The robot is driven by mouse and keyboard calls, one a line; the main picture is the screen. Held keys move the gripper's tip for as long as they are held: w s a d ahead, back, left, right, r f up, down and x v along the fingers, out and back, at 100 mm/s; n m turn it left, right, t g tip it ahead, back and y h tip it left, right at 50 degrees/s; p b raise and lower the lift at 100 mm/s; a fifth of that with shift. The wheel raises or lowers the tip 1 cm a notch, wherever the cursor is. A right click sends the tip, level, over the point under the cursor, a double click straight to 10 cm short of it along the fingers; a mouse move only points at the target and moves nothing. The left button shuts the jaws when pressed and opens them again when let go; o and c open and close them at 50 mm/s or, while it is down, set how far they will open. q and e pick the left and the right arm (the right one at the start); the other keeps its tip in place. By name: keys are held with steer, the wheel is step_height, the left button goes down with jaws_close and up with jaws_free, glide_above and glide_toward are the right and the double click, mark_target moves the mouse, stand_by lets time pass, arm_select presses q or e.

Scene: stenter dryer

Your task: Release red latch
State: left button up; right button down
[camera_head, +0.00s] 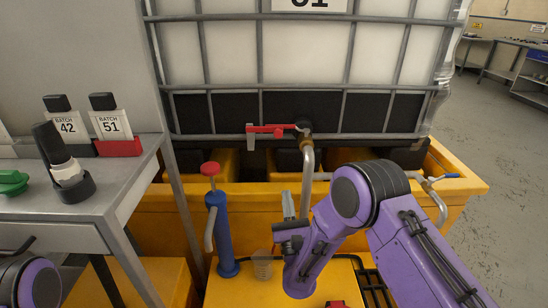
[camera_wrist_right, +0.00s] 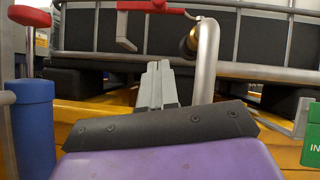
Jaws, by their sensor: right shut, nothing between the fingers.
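The red latch (camera_head: 272,129) is a flat red lever on the valve at the front of the caged white tank. It lies about level, with a grey clip (camera_head: 250,142) hanging at its left end. In the right wrist view the lever (camera_wrist_right: 150,6) shows at the top edge, with the grey clip (camera_wrist_right: 124,30) below it. My right gripper (camera_head: 288,205) points up below the lever, apart from it. Its grey fingers (camera_wrist_right: 158,85) are together and empty. Only a purple part of my left arm shows at the lower left; its gripper is out of frame.
A metal pipe (camera_head: 307,172) runs down from the valve, close to my right gripper. A blue pump (camera_head: 221,235) with a red knob stands left of it. The yellow bund (camera_head: 170,205) lies below the tank. A steel table (camera_head: 105,190) with batch bottles stands at left.

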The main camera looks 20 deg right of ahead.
steer(key=shift+s+r+m+h, duration=0.1)
steer(key=shift+r+m+h, duration=0.2)
steer(key=shift+r+m, duration=0.3)
steer(key=s+a+r+p+x, duration=0.1)
steer(key=p+x, duration=0.3)
steer(key=x, duration=0.8)
steer(key=shift+r+p, duration=0.3)
steer(key=shift+r, duration=0.65)
steer(key=shift+d+r+n, duration=0.1)
steer(key=shift+r+n, duration=0.05)
steer(key=shift+n, duration=0.15)
